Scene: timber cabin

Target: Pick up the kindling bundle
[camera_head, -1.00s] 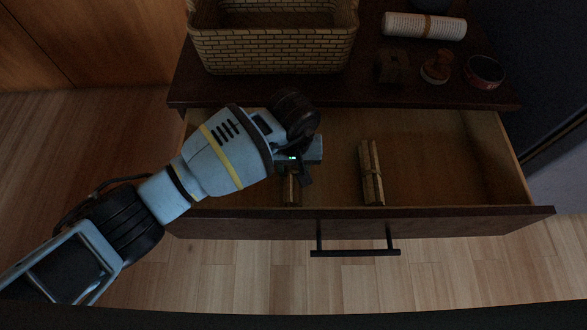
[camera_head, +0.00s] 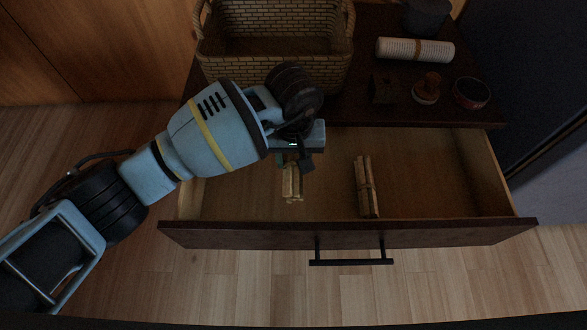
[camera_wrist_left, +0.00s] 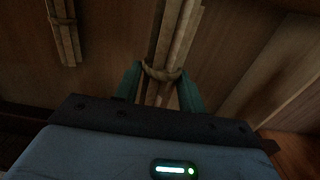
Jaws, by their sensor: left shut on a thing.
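My left gripper (camera_head: 293,164) is shut on a kindling bundle (camera_head: 292,184), pale sticks tied with a cord, over the left part of the open drawer (camera_head: 420,180). The gripper hides the bundle's far end in the head view. In the left wrist view the fingers (camera_wrist_left: 160,90) sit on both sides of the bundle (camera_wrist_left: 174,35) at its tie. It seems a little above the drawer floor, but the height is hard to tell. A second tied bundle (camera_head: 367,187) lies in the drawer to the right; it also shows in the left wrist view (camera_wrist_left: 65,32). My right gripper is not in view.
A wicker basket (camera_head: 275,73) stands on the cabinet top behind the drawer. A rolled cloth (camera_head: 415,50), a small stamp-like object (camera_head: 427,90) and a round tin (camera_head: 472,93) are to its right. The drawer front has a black handle (camera_head: 350,262). The drawer's right side is clear.

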